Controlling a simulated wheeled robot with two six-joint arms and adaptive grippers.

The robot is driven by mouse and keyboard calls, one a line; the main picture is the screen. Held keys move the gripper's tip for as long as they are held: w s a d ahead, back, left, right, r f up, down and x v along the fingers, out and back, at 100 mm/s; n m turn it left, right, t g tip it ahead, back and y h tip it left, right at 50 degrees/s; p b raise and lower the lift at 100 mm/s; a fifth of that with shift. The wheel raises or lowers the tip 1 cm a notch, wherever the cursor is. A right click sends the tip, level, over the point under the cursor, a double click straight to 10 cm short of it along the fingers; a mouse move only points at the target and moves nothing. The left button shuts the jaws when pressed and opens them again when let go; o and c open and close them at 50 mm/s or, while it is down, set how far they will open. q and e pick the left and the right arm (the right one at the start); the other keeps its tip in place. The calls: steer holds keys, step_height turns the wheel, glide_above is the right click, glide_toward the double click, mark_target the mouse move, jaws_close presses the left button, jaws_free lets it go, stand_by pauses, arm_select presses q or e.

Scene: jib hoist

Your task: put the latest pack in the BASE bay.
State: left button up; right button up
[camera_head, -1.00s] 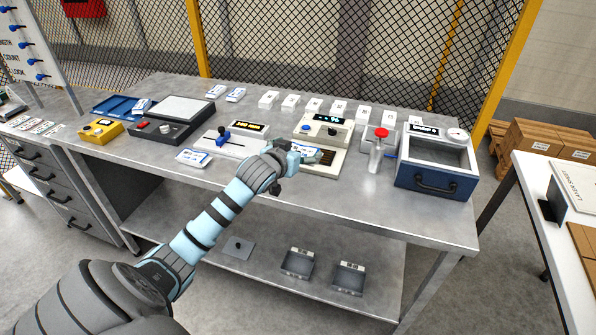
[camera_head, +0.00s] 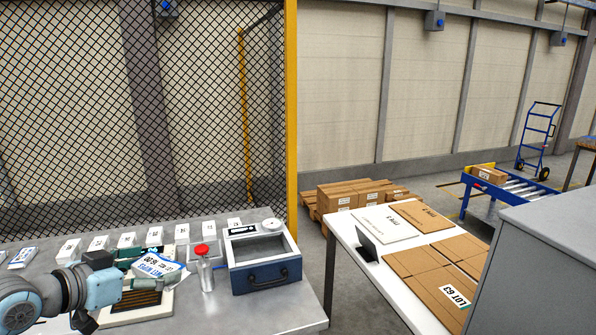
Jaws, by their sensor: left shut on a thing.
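My left gripper (camera_head: 126,281) is shut on a white and blue printed pack (camera_head: 158,270). Another white and blue pack (camera_head: 22,258) lies at the bench's far left. I cannot make out a bay marked BASE in this view. My right gripper is not in view.
Several small white blocks line the bench's back. A white table (camera_head: 350,238) with cardboard panels stands to the right, beyond a floor gap. A mesh fence (camera_head: 80,110) rises behind the bench.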

mark_target(138, 265)
arm_select(q)
steer(key=s+d+f+m+g+h, duration=0.25)
steer(key=s+d+f, duration=0.2)
steer(key=s, duration=0.45)
steer(key=s+d+f+m+g+h, duration=0.2)
steer(key=s+d+f+m+h, duration=0.15)
steer(key=s+d, duration=0.35)
steer(key=w+a+r+y, duration=0.1)
steer(key=w+a+r, duration=0.1)
steer(key=w+r, duration=0.3)
steer(key=w+a+n+t+y, duration=0.1)
steer(key=w+a+n+y, duration=0.1)
steer(key=w+a, duration=0.2)
steer(key=w+a+r+n+t+y, duration=0.1)
steer(key=w+a+n+t+y, duration=0.1)
steer(key=w+a+n, duration=0.1)
steer(key=w+a+r+n+t+y, duration=0.1)
steer(key=w+a+n+t+y, duration=0.1)
steer(key=w+a, duration=0.3)
steer(key=shift+w+a+n+y, duration=0.2)
steer(key=shift+w+n+y, duration=0.15)
steer(key=shift+w, duration=0.2)
steer(key=a+f+n+y, duration=0.5)
steer(key=a+n+y, duration=0.1)
steer(key=a, duration=0.5)
steer(key=shift+w+a+f+y, duration=0.15)
steer(key=shift+w+f+y, duration=0.15)
steer(key=shift+y, duration=0.55)
